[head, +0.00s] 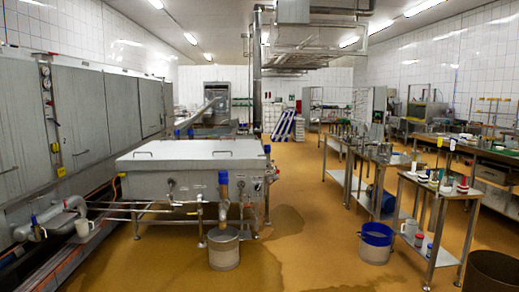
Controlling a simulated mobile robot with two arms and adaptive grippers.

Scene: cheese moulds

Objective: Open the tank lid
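The tank (190,187) is a grey metal box on legs, left of the middle of the head view. Its lid (192,152) is a flat metal sheet lying shut over the top. A small dark handle (143,154) is at the lid's left and another handle (222,153) is right of its middle. The tank's front has pipes and valves. Neither of my grippers shows in the head view.
A bucket (223,252) stands on the floor under the tank's front pipe. Another bucket with a blue rim (376,248) stands by the metal tables (423,238) on the right. Pipes (60,219) run low at the left. The floor (310,215) between tank and tables is clear.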

